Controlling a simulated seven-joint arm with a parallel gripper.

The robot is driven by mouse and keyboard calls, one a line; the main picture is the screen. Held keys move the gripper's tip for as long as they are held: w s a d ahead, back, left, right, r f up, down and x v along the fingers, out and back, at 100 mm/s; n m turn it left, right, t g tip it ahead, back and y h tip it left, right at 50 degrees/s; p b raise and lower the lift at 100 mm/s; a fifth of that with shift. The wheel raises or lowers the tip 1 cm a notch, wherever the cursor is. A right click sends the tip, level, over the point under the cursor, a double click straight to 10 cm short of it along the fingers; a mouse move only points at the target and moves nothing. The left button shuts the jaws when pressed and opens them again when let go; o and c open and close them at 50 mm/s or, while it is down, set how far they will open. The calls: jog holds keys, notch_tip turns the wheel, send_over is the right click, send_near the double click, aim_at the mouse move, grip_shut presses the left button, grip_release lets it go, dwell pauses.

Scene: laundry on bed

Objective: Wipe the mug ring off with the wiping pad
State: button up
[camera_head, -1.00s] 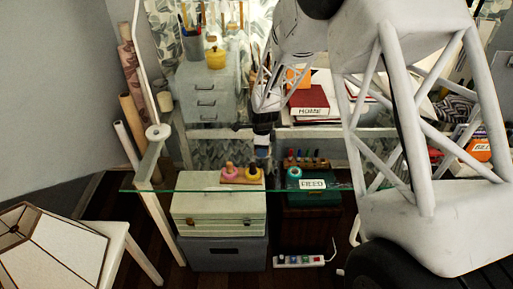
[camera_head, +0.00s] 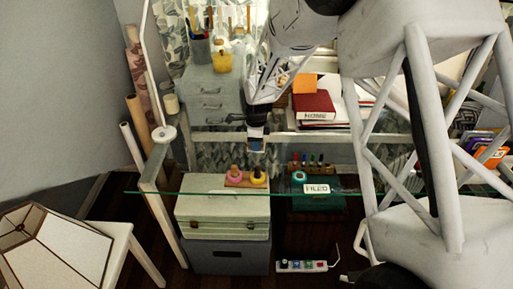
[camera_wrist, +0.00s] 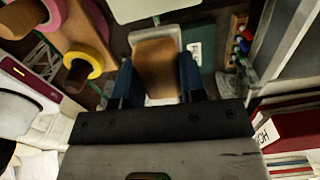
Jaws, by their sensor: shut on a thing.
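My gripper (camera_head: 257,143) hangs over the glass desk top (camera_head: 290,192), behind the spool stand, and points down. In the wrist view my gripper (camera_wrist: 160,82) has its two dark blue fingers closed on the wiping pad (camera_wrist: 157,65), which shows a brown block on a pale base. I cannot tell whether the pad touches the glass. I cannot make out the mug ring in either view; the pad, the gripper or the patterned background may hide it.
A stand with pink and yellow spools (camera_head: 246,178) is in front of my gripper. A teal tape roll (camera_head: 299,177) and a pen rack (camera_head: 310,163) are to the right. A red book (camera_head: 314,103) lies behind right, a grey drawer unit (camera_head: 213,100) behind left.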

jog(key=shift+r, duration=1.4)
jog(key=shift+w+d+f+n, duration=0.2)
jog(key=shift+d+f, duration=0.25)
jog(key=shift+f, duration=0.25)
jog(key=shift+w+d+f+n, duration=0.1)
jog(key=shift+d+f+n, duration=0.1)
jog(key=shift+d+f, duration=0.35)
jog(key=shift+a+f, duration=0.1)
jog(key=shift+a, duration=0.05)
jog(key=shift+w, duration=0.15)
jog(key=w+a, duration=0.1)
jog(key=w, duration=0.3)
jog(key=w+a+f, duration=0.1)
jog(key=w, duration=0.4)
jog(key=w+a, duration=0.1)
jog(key=w, duration=0.4)
jog(key=shift+w+a+f, duration=0.2)
jog(key=shift+w, duration=0.05)
jog(key=shift+w, duration=0.1)
